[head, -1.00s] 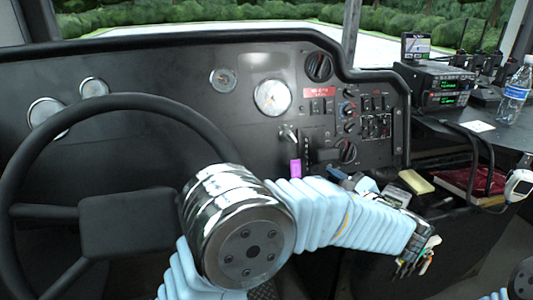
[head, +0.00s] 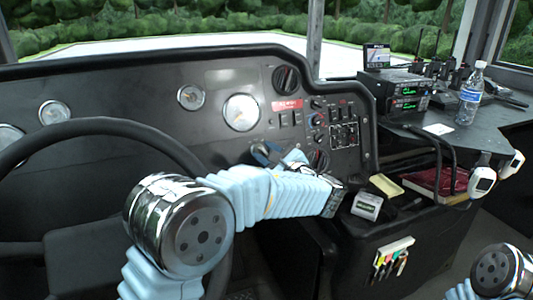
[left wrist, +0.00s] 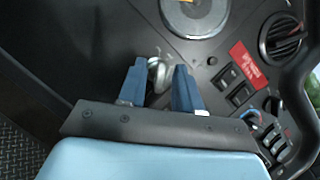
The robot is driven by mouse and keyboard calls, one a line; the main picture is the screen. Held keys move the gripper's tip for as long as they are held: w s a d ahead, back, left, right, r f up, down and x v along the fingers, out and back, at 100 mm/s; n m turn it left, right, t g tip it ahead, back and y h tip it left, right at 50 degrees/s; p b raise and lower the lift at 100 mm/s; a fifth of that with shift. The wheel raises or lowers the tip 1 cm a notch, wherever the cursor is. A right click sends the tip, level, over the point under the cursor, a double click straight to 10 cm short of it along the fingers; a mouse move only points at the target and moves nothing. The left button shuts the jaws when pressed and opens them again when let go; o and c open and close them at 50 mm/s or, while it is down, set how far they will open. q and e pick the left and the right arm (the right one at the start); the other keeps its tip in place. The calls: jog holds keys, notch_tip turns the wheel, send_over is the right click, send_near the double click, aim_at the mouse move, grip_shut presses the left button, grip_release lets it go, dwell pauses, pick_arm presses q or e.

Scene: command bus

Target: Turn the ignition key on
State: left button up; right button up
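The ignition key (left wrist: 158,73) shows in the left wrist view as a silvery piece on the black dashboard panel, between my two blue fingers. My left gripper (left wrist: 160,84) is open, with one finger on each side of the key. A gap shows beside the key, and I cannot tell whether either finger touches it. In the head view my left gripper (head: 268,154) is at the panel below the large round gauge (head: 240,112), and it mostly hides the key there. My right gripper is out of view.
The steering wheel (head: 150,128) stands left of my left forearm.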

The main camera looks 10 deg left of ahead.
pick_arm(q)
jog(key=shift+c, duration=0.2)
grip_shut()
dwell(0.3)
